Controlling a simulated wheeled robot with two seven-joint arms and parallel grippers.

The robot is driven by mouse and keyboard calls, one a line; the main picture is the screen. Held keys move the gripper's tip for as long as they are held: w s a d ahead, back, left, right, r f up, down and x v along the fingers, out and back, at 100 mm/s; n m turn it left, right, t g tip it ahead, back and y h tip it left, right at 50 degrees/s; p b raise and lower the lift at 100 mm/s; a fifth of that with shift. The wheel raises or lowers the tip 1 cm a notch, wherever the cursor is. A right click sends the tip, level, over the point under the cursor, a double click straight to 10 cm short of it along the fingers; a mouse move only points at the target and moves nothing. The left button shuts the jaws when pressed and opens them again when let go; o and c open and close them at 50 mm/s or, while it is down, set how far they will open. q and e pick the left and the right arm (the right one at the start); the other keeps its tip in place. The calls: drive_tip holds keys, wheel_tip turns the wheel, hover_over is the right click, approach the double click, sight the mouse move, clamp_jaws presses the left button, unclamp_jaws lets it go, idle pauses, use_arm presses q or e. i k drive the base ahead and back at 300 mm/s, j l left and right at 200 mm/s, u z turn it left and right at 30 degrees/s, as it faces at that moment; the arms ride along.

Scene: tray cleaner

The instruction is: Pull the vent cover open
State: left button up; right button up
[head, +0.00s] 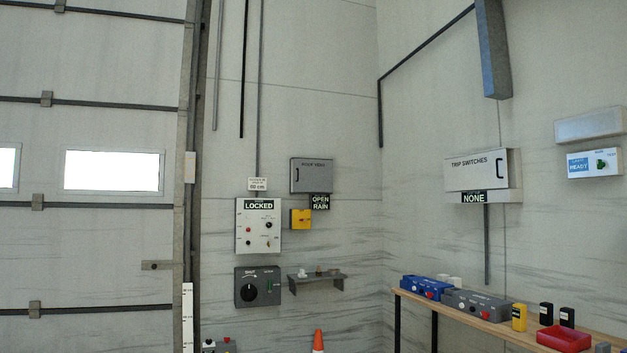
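A grey cover (318,176) with small lettering too blurred to read surely is on the back wall, right of centre-left. It has a dark vertical handle near its left edge and looks closed. It may be the vent cover; I cannot tell surely. A black sign reading OPEN RAIN (320,202) is just below it. Another light cover, labelled TRIP SWITCHES (478,172), is on the right wall with a dark handle at its right side and a sign reading NONE below. Neither of my grippers is in view.
A LOCKED panel (258,238), a yellow box (300,219), a grey dial box (257,287) and a small shelf (318,280) are on the back wall. An orange cone (318,341) stands below. A wooden bench (422,300) with several devices runs along the right wall.

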sight(308, 175)
drive_tip(key=i+u, duration=0.25)
drive_tip(key=i, duration=1.7)
drive_tip(key=i+j, duration=0.1)
drive_tip(key=i, duration=2.9)
drive_tip(key=i+j+z, duration=0.1)
drive_tip(key=i+z, duration=0.25)
drive_tip(key=i, duration=0.15)
drive_tip(key=i+j+z, duration=0.35)
drive_tip(key=i, duration=0.15)
drive_tip(key=i+j+z, duration=0.35)
drive_tip(key=i, duration=0.15)
